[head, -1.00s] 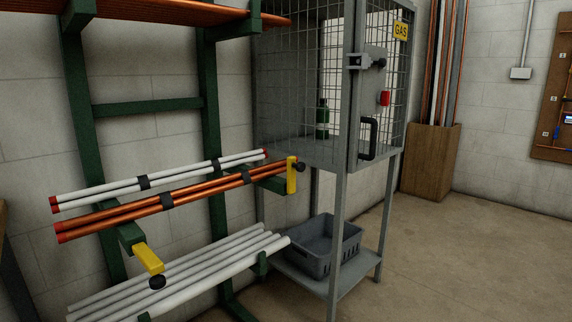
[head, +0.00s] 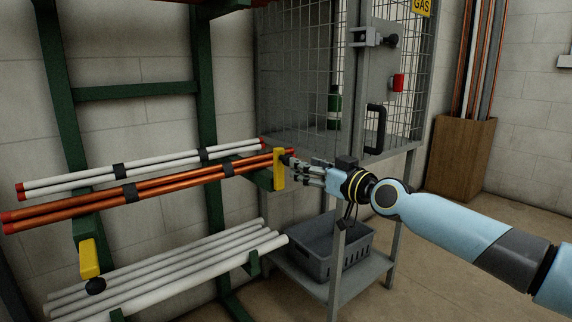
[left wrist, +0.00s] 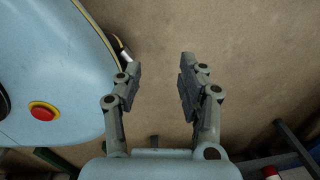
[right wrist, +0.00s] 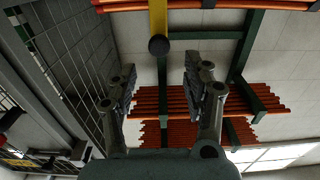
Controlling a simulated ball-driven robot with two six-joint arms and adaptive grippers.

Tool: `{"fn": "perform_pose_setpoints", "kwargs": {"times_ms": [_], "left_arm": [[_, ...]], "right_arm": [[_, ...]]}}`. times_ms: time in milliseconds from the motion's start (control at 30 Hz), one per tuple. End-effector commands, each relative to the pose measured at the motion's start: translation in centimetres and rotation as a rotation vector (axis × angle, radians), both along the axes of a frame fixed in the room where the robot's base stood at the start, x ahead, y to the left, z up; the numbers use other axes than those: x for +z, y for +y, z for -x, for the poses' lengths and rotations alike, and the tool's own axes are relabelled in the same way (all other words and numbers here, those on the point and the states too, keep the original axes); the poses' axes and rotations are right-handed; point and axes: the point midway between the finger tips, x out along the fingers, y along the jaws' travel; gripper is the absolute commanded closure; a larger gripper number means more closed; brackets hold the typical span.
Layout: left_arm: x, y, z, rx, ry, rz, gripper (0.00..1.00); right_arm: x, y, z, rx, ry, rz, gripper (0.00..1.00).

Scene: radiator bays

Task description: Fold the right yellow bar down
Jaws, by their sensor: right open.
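The right yellow bar (head: 279,170) stands upright at the right end of the rack arm, in front of the copper pipes. Its black knob (right wrist: 159,45) shows between and beyond my right fingers in the right wrist view, with the bar (right wrist: 158,18) behind it. My right gripper (right wrist: 160,75) is open and empty. In the head view its fingertips (head: 303,170) are just right of the bar, close to the knob; contact cannot be told. My left gripper (left wrist: 160,78) is open and empty above bare floor, outside the head view.
The left yellow bar (head: 88,258) juts out low, with a black knob. White pipes (head: 130,175) lie behind the copper pipes (head: 155,187). A grey gas cage (head: 350,120) stands close behind my right gripper, with a grey crate (head: 318,262) on its lower shelf.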

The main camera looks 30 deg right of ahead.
Motion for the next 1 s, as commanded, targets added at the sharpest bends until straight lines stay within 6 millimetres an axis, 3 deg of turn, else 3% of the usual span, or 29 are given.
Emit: {"fn": "perform_pose_setpoints", "kwargs": {"times_ms": [100, 333, 533, 767, 1000], "left_arm": [[-1.2, 0.0, 0.4, 0.001, 0.009, 0.0, 0.6], [-2.1, -0.3, -0.4, 0.002, 0.008, 0.004, 0.6], [-2.2, -0.4, -1.3, 0.002, -0.003, 0.004, 0.6], [-2.1, 0.0, -0.8, 0.0, 0.004, 0.0, 0.6], [-2.0, 0.7, -0.2, -0.003, 0.013, -0.009, 0.6]], "right_arm": [[-0.4, 0.2, -2.6, -0.001, -0.001, -0.003, 0.51], [-0.3, 0.5, -6.4, -0.002, 0.001, -0.002, 0.51], [-0.2, 0.6, -7.6, 0.0, 0.003, -0.001, 0.51], [-0.1, 0.6, -7.6, 0.0, 0.002, 0.0, 0.51], [-0.1, 0.6, -7.6, -0.001, 0.002, 0.0, 0.81]]}}
